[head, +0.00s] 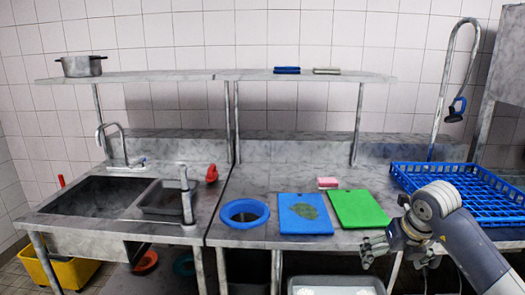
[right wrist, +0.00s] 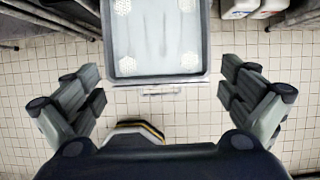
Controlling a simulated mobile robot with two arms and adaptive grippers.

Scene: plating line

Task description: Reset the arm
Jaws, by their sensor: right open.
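My right gripper (head: 372,250) is at the lower right of the head view, in front of the counter's front edge. Its arm comes in from the lower right corner. In the right wrist view its two fingers (right wrist: 160,97) are wide apart with nothing between them. Past the fingertips a grey tray or bin (right wrist: 158,76) lies lower down, over the tiled floor. My left gripper is not in the head view.
The counter (head: 250,180) holds a blue ring-shaped bowl (head: 262,221), a stained blue board (head: 288,228), a green board (head: 358,209), a pink sponge (head: 328,183) and a blue rack (head: 453,171). A sink (head: 92,197) is at left. A faucet hose (head: 445,65) hangs behind the rack.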

